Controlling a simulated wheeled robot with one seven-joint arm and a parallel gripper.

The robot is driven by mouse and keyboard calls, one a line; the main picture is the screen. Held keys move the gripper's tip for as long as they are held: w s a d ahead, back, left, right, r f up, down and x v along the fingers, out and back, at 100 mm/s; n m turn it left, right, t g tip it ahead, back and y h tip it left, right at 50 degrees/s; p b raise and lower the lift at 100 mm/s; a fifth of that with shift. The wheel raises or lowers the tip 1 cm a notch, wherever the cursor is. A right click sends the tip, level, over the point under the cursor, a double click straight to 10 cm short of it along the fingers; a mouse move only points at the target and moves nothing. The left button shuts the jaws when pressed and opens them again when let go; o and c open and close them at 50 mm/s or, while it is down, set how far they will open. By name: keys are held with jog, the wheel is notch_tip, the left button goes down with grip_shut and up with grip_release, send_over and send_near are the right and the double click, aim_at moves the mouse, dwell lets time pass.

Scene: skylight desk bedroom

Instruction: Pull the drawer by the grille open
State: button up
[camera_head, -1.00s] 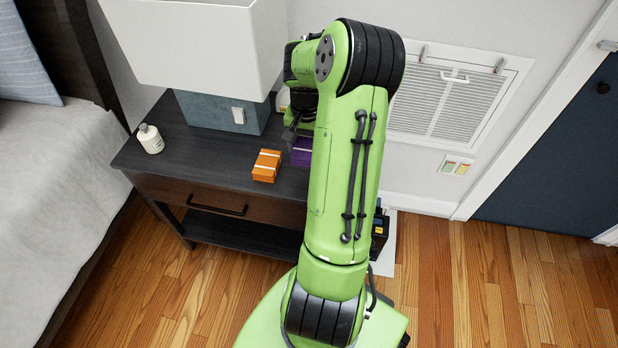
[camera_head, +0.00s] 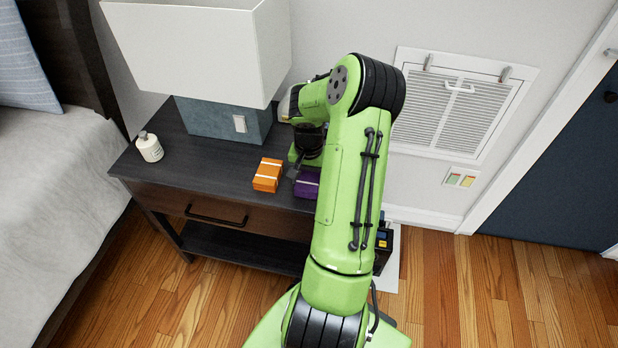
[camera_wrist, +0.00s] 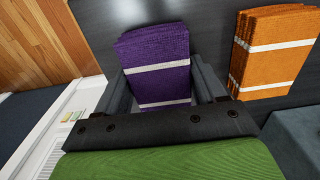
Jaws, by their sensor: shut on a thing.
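The dark nightstand (camera_head: 205,160) has a brown drawer front (camera_head: 275,222) with a black bar handle (camera_head: 215,219); the drawer looks shut, its right end hidden by my arm. The white grille (camera_head: 450,112) is on the wall to the right. My gripper (camera_wrist: 155,95) is shut on a purple banded bundle (camera_wrist: 157,55), one finger on each side. The bundle also shows in the head view (camera_head: 307,184), by the nightstand's front edge; I cannot tell whether it touches the top. My fingers are mostly hidden in the head view.
An orange banded bundle (camera_head: 267,175) lies just left of the purple one. A lamp (camera_head: 200,50) and a white bottle (camera_head: 149,147) stand on the nightstand. The bed (camera_head: 50,200) is at left. The wooden floor (camera_head: 500,285) at right is clear.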

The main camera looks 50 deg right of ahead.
aim_at(308, 178)
jog(key=shift+f, duration=0.2)
jog(key=o, duration=0.9)
jog(key=shift+o, duration=0.2)
notch_tip(308, 178, up, 16)
jog(key=p, duration=0.5)
jog(key=shift+a+p, duration=0.2)
jog(key=shift+p, duration=0.2)
